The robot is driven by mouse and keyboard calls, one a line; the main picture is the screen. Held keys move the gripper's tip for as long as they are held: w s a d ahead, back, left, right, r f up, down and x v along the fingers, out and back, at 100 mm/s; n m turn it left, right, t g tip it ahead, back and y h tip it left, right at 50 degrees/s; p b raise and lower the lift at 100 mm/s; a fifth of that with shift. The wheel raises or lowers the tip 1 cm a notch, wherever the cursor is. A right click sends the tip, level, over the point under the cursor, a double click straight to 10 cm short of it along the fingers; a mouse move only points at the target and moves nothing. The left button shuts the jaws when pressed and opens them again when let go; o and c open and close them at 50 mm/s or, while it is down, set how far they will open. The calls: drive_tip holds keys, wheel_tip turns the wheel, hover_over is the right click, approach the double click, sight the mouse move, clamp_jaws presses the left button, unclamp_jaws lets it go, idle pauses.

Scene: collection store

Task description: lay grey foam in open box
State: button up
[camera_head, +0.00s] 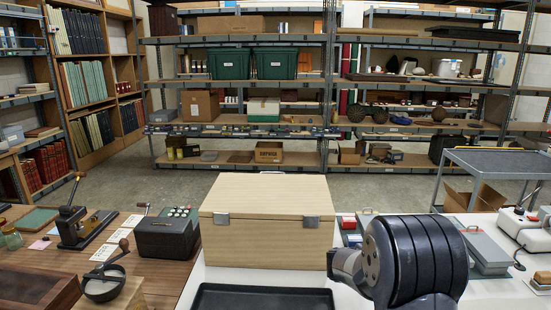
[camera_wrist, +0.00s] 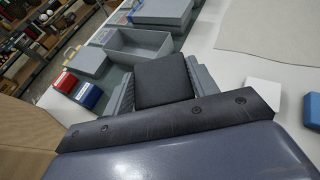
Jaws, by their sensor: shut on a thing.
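My gripper (camera_wrist: 166,88) is shut on a dark grey foam block (camera_wrist: 163,80), seen between its two ribbed fingers in the wrist view. An open grey box (camera_wrist: 120,42) lies just beyond the foam in that view, and its inside looks empty. The foam appears apart from the box; the height between them is hard to judge. In the head view my dark arm end covers the gripper, the foam and most of the place where the open box stands.
A large wooden case (camera_head: 265,235) stands left of my arm. Red (camera_wrist: 66,82) and blue (camera_wrist: 88,96) small boxes stand left of the gripper. A closed grey box (camera_head: 487,250) lies on the white table to the right. A pale sheet (camera_wrist: 270,35) covers table beyond.

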drive_tip(key=s+a+f+n+t+y, duration=0.1)
drive_tip(key=s+a+n+t+y, duration=0.2)
drive_tip(key=a, duration=0.5)
drive_tip(key=s+a+f+n+t+y, duration=0.2)
drive_tip(key=s+a+n+t+y, duration=0.1)
drive_tip(key=a, duration=0.5)
drive_tip(key=n+y, duration=0.1)
drive_tip(key=n, duration=0.1)
drive_tip(key=shift+s+a+f+n+y, duration=0.2)
drive_tip(key=shift+a+f+n+y, duration=0.05)
drive_tip(key=shift+f+n+y, duration=0.05)
